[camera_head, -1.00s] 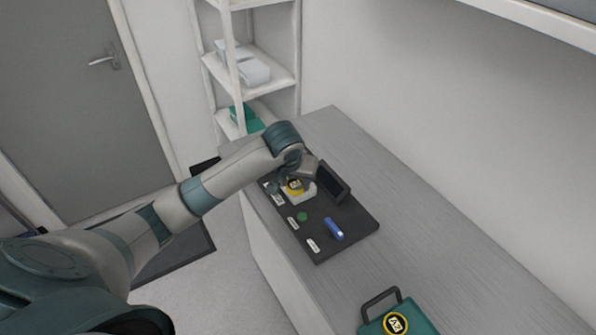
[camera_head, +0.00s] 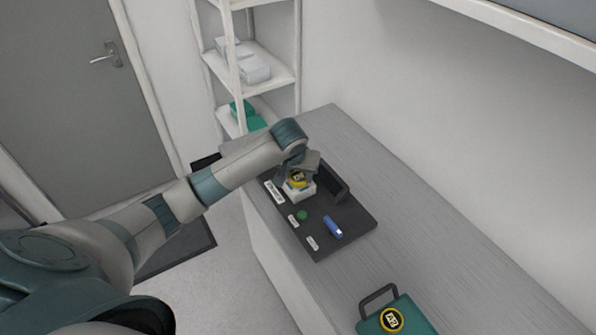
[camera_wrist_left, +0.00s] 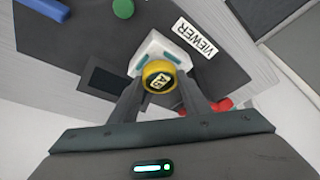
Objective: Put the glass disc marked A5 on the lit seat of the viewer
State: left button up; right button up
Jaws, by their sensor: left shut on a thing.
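My left gripper (camera_head: 298,172) is shut on a yellow-rimmed round disc (camera_head: 299,179) with a dark label. In the left wrist view the disc (camera_wrist_left: 160,76) sits between the fingers of my gripper (camera_wrist_left: 162,88); its label seems to read A5. The viewer's white block (camera_head: 303,191) is right by the disc; it also shows in the left wrist view (camera_wrist_left: 150,52), with teal strips on its top. The disc overlaps the block's edge in the picture, and I cannot tell whether they touch. The disc hides part of the block. My right gripper is out of view.
The dark base plate (camera_head: 345,225) carries a dark screen (camera_head: 334,183), a green button (camera_head: 302,215), a blue object (camera_head: 333,227) and white labels. A teal case (camera_head: 412,322) with a handle and a yellow-black round piece stands nearer. The grey bench between is clear.

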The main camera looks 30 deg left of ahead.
pick_arm(q)
jog(key=shift+f, duration=0.1)
jog(key=o, duration=1.1)
jog(key=shift+s+r+b, duration=0.3)
jog(key=shift+r+b, duration=0.15)
jog(key=shift+r, duration=0.2)
jog(key=b+v, duration=0.3)
jog(key=v, duration=0.7)
jog(key=shift+s+r+b, duration=0.2)
jog(key=shift+r+b, duration=0.15)
jog(key=shift+f, duration=0.1)
